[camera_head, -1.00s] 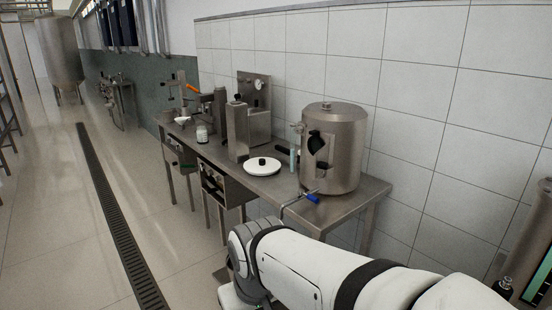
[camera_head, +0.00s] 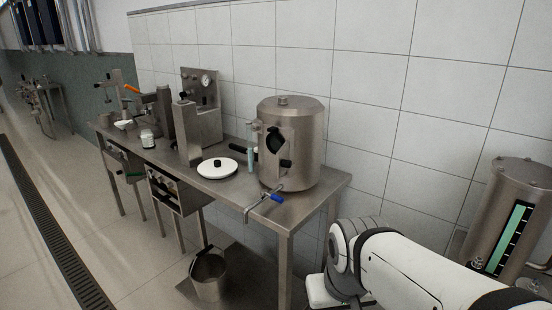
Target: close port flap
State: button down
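A steel drum-shaped vessel (camera_head: 307,150) with a domed lid stands at the right end of the steel bench. A dark port opening (camera_head: 275,139) shows in its front left side, so the port appears uncovered. A small black knob (camera_head: 286,163) sits just below and right of the opening. It may belong to the port flap, but the flap's outline is too small to make out. My white arm crosses the lower right, in front of and apart from the bench. My gripper's fingers are not in view.
A bucket (camera_head: 208,275) stands below. A steel tank (camera_head: 510,215) stands at right. The floor at left is clear.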

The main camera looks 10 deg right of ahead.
aim_at(283, 162)
jog(key=u, duration=0.1)
jog(key=i, duration=0.9)
jog(key=z, duration=0.15)
jog(key=k, duration=0.3)
